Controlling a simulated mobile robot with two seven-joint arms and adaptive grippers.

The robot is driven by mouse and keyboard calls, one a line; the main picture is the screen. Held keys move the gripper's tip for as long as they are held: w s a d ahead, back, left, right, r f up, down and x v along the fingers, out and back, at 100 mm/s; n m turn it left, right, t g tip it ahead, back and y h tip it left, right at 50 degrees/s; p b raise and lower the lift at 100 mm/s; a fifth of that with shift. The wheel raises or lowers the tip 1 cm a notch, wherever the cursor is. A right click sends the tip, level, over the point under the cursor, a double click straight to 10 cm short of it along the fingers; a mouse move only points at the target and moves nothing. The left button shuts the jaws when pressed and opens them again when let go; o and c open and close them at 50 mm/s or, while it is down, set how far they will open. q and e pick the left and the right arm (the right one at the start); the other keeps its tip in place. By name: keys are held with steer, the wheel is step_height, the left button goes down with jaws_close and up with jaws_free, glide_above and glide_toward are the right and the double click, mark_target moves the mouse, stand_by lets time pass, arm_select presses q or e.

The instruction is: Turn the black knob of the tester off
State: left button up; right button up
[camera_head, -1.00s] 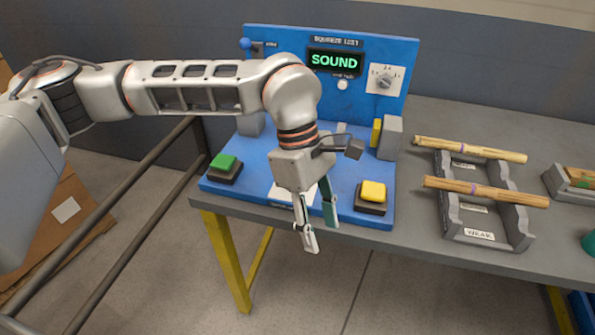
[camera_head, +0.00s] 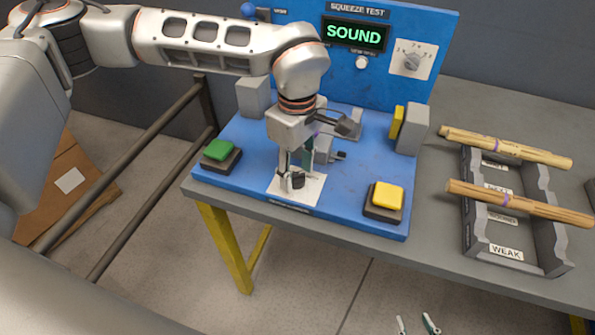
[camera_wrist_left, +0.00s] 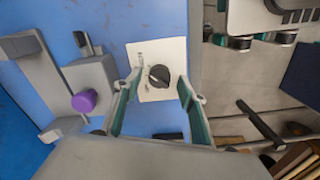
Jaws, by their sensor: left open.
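The blue tester (camera_head: 250,150) stands on the table, its display (camera_head: 355,34) reading SOUND in green. The black knob (camera_head: 297,181) sits on a white plate (camera_head: 312,190) at the front of its base. My left gripper (camera_head: 295,175) points down over this plate, open, with its fingers on either side of the knob and partly covering it. In the left wrist view the knob (camera_wrist_left: 159,77) shows between the two spread fingertips (camera_wrist_left: 160,80), with gaps on both sides. Small plate markings are unreadable. My right gripper (camera_head: 416,325) shows only its parted fingertips at the bottom edge.
A green button (camera_head: 218,150) and a yellow button (camera_head: 388,194) flank the plate. A grey dial (camera_head: 411,62) is on the upright panel. A purple-tipped clamp part (camera_wrist_left: 84,101) is beside the knob. Wooden spindles (camera_head: 520,203) lie across a grey rack (camera_head: 480,240) at right.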

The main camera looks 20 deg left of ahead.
arm_select(q)
steer(key=shift+f, duration=0.45)
arm_select(e)
steer(key=shift+w+r, duration=0.35)
steer(key=shift+w, duration=0.05)
arm_select(q)
steer(key=c, duration=1.1)
arm_select(e)
steer(key=shift+s+d+f, duration=0.1)
steer(key=shift+s+f, duration=0.05)
steer(key=shift+f, duration=0.05)
